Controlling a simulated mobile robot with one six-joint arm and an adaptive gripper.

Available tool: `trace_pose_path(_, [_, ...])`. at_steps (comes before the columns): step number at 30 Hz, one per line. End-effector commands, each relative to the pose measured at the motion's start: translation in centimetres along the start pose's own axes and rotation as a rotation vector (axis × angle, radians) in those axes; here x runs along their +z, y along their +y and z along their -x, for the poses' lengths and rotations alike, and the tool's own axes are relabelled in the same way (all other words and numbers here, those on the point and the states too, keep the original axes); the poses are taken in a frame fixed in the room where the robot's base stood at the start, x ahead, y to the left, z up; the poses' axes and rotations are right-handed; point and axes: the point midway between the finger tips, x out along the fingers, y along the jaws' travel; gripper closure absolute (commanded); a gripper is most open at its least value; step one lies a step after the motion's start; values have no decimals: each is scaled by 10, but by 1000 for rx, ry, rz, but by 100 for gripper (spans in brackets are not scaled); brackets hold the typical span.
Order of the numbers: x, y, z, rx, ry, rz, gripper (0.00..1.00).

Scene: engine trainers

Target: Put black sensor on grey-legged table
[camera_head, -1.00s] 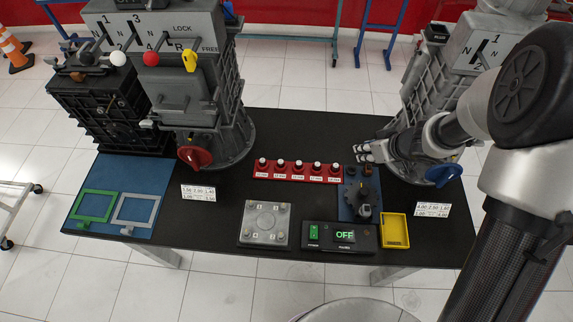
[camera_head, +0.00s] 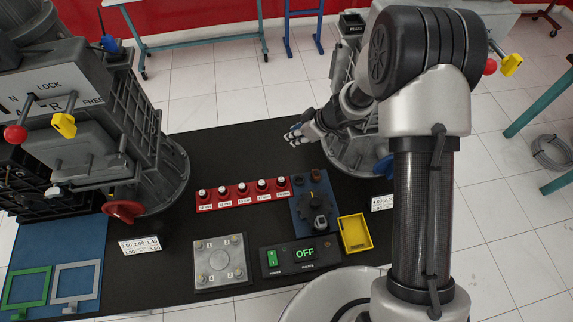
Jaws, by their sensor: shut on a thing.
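My gripper (camera_head: 297,135) is at the end of my arm, over the back right part of a black-topped table (camera_head: 230,150). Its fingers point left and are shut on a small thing. I cannot make that thing out against the dark tabletop, so I cannot tell if it is the black sensor. The table's legs are hidden now. A blue plate (camera_head: 300,217) with dark knobs and small dark parts lies on the table, nearer than my gripper.
A red strip (camera_head: 243,194) holds several bottles. A grey plate (camera_head: 220,262), a power box (camera_head: 302,254) and a yellow tray (camera_head: 355,234) line the front. Engine trainers stand left (camera_head: 150,150) and right (camera_head: 350,150). A teal-legged table (camera_head: 220,38) and blue-legged stand (camera_head: 303,35) are behind.

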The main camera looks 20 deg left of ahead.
Motion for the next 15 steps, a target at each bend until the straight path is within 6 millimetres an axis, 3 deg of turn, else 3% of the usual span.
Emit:
trace_pose_path(1, [13, -1, -19, -3, -3, -2, 100])
trace_pose_path(9, [52, 0, -80, -2, -2, -2, 100])
trace_pose_path(15, [68, 0, -105, -1, -1, 0, 100])
